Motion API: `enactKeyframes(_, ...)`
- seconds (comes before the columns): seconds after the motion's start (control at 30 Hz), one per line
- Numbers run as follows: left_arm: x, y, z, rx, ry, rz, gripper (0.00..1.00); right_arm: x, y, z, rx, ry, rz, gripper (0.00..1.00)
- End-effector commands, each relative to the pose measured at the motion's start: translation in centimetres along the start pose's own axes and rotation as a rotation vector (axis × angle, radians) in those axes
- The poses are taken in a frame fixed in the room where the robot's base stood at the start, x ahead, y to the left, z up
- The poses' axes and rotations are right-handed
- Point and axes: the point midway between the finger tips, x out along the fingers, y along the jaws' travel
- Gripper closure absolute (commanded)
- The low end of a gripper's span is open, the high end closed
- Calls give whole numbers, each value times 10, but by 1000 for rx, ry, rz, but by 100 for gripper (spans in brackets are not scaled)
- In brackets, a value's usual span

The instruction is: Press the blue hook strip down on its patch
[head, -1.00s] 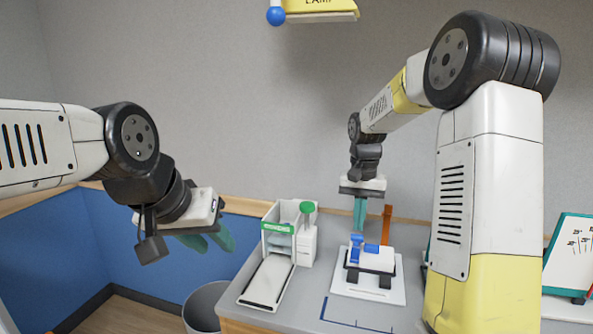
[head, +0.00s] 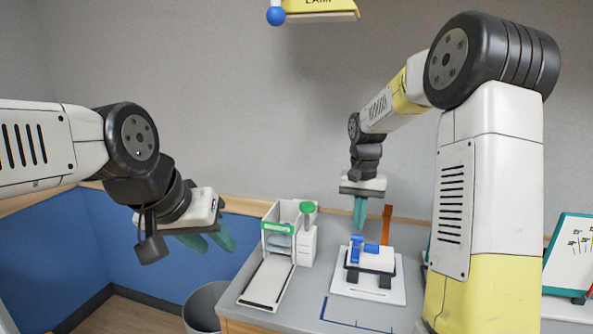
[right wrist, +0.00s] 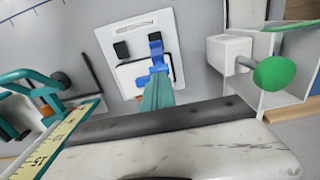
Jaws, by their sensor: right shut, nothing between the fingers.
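The blue hook strip (head: 372,248) lies on top of a white block (head: 368,263) with dark feet, and a blue part rises at its left end. In the right wrist view the blue strip (right wrist: 156,46) shows just beyond my fingertips. Its patch is not clearly visible. My right gripper (head: 360,224) is shut and empty, pointing down above the strip, with a small gap in the head view. Its teal fingers also show together in the right wrist view (right wrist: 152,92). My left gripper (head: 210,244) is open and empty, out to the left of the table.
The block stands on a white base plate (head: 369,288). A white device with a green knob (head: 306,207) stands to its left. An orange upright piece (head: 387,224) is behind it. A whiteboard (head: 570,250) stands at the right.

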Motion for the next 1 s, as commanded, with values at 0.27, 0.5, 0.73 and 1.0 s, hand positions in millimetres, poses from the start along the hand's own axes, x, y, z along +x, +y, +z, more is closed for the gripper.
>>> enactKeyframes(0.27, 0, 0, 0, 0, 0, 0, 64, 0, 0, 0, 0, 0, 0, 100)
enactKeyframes(0.5, 0, 0, 0, 0, 0, 0, 64, 0, 0, 0, 0, 0, 0, 100)
enactKeyframes(0.73, 0, 0, 0, 0, 0, 0, 64, 5, 0, 0, 0, -1, 0, 100)
enactKeyframes(1.0, 0, 0, 0, 0, 0, 0, 64, 13, 0, 0, 0, 0, 0, 100)
